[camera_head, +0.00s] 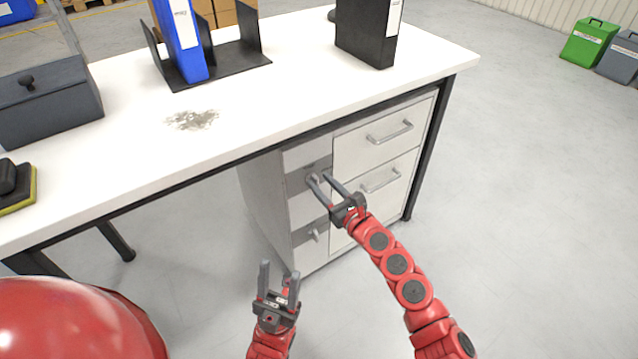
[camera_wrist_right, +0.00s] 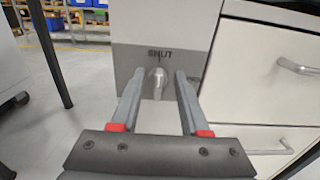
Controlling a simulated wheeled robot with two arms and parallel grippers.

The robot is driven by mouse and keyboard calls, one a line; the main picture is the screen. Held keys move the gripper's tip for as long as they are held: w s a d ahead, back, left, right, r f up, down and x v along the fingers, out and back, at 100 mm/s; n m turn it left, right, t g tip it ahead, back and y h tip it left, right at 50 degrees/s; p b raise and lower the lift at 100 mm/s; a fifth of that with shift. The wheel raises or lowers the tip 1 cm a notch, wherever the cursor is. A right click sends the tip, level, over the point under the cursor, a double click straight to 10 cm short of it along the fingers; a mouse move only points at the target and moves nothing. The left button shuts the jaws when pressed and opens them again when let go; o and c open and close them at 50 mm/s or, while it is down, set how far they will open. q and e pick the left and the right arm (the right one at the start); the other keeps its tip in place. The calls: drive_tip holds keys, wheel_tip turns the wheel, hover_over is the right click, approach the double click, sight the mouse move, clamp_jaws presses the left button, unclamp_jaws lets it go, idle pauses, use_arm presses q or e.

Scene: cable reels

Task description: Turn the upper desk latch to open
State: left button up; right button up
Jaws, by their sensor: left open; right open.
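The upper desk latch (camera_wrist_right: 157,82) is a small grey metal knob on a grey panel, below the word "SHUT" in the right wrist view. My right gripper (camera_wrist_right: 158,92) is open, with one finger on each side of the latch; I cannot tell if either finger touches it. In the head view my right gripper (camera_head: 328,182) is at the upper grey panel of the desk cabinet (camera_head: 298,218), and its fingers partly cover the latch. The lower latch (camera_head: 313,234) shows below on the cabinet. My left gripper (camera_head: 279,280) is open and empty in front of the desk, low in the view.
Two drawers with bar handles, an upper one (camera_head: 388,134) and a lower one (camera_head: 381,184), are right of the latches. The white desk top (camera_head: 270,120) overhangs the cabinet. A dark desk leg (camera_head: 427,150) stands at the right. Floor in front is clear.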

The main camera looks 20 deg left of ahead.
drive_tip(key=shift+x, duration=0.85)
drive_tip(key=shift+s, duration=0.1)
clamp_jaws()
